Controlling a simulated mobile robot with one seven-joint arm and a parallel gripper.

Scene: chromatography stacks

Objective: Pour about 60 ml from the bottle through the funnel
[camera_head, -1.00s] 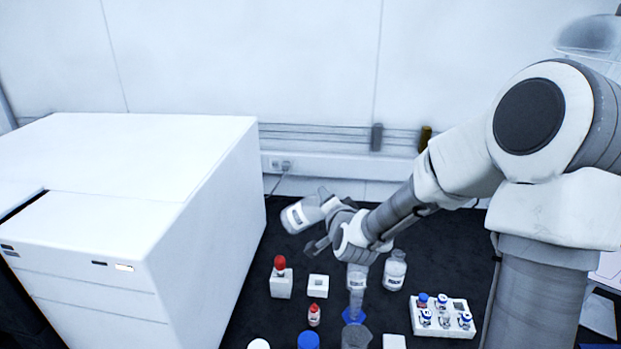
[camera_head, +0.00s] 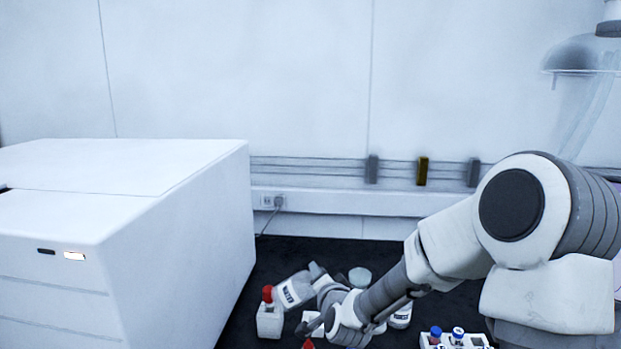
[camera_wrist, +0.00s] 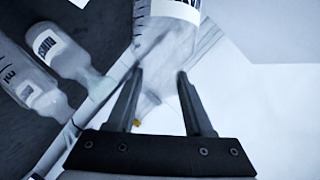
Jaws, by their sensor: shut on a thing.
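The bottle (camera_head: 295,290), clear with a white label, hangs strongly tilted in the head view, beside my gripper (camera_head: 318,322). In the wrist view my gripper (camera_wrist: 157,85) is shut on the bottle, whose clear, narrowing part (camera_wrist: 172,45) lies between the fingers. A pale round rim (camera_head: 360,277) shows behind my arm; it may be the funnel, but I cannot tell. What lies under it is hidden by my arm. I see no liquid stream.
A red-capped item in a white block (camera_head: 269,322) stands left of my gripper, close to the held bottle. Another labelled bottle (camera_head: 402,316) stands to the right. A white vial rack (camera_head: 452,342) is at the lower right. A large white instrument (camera_head: 180,250) fills the left.

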